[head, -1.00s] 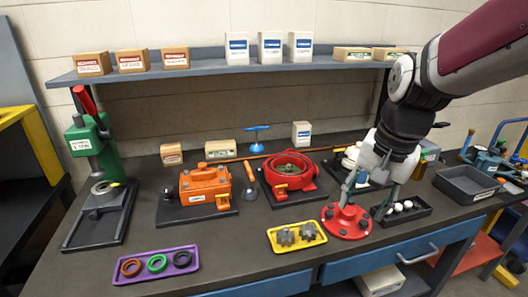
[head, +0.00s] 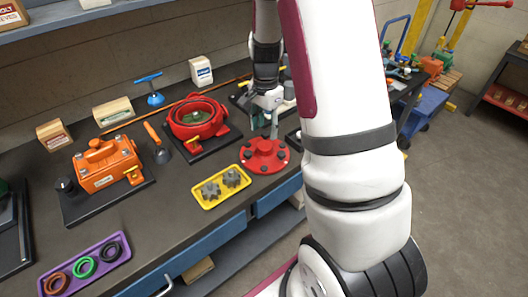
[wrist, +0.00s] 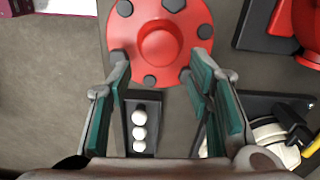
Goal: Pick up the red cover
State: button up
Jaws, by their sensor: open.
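The red cover (head: 265,156) is a round flange with a raised central hub and several dark bolts around its rim. It lies flat on the dark workbench, right of the yellow tray. In the wrist view the cover (wrist: 160,38) is at the top centre, with its upper edge cut off. My gripper (head: 263,114) is just behind and above the cover in the head view. In the wrist view my gripper (wrist: 158,62) is open and empty, its fingertips overlapping the cover's lower left and right edges. I cannot tell the exact height gap.
A black tray of white balls (wrist: 138,132) lies between my fingers in the wrist view. A white part on a black plate (wrist: 272,138) is at right. The yellow tray with gears (head: 221,186) and red housing (head: 190,122) stand left of the cover. My arm hides the bench's right part.

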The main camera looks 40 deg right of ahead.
aim_at(265, 145)
jog(key=shift+a+f+p, duration=0.1)
jog(key=shift+f+p, duration=0.65)
jog(key=shift+f, duration=3.35)
grip_shut()
